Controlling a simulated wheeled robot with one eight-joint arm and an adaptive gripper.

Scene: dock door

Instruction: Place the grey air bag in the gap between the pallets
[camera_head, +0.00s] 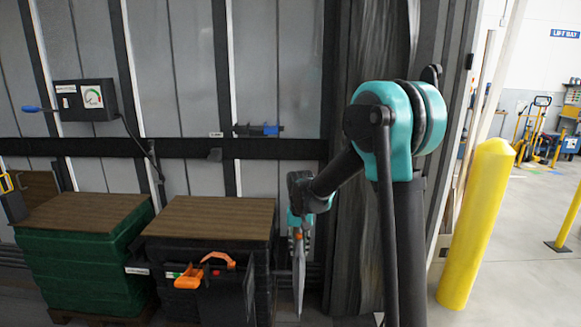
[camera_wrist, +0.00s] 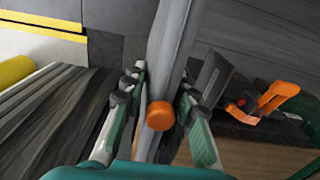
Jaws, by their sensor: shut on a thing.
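My gripper (camera_head: 299,226) points down to the right of the black load and is shut on the grey air bag (camera_head: 299,275). The bag hangs as a flat, narrow, upright strip. In the wrist view the grey air bag (camera_wrist: 174,40) runs between the fingers of my gripper (camera_wrist: 158,90), with a round orange cap (camera_wrist: 160,115) on it. The green-wrapped pallet load (camera_head: 80,262) stands at the left. The black-wrapped pallet load (camera_head: 262,262) stands right of it, both with brown tops. A narrow gap separates them; its depth is hidden.
An orange inflator tool (camera_head: 188,278) and an orange handle (camera_head: 218,259) are at the black load's front. A gauge box (camera_head: 93,100) with a hanging cable is on the wall above the loads. A yellow bollard (camera_head: 475,225) stands right of my arm, with open floor beyond.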

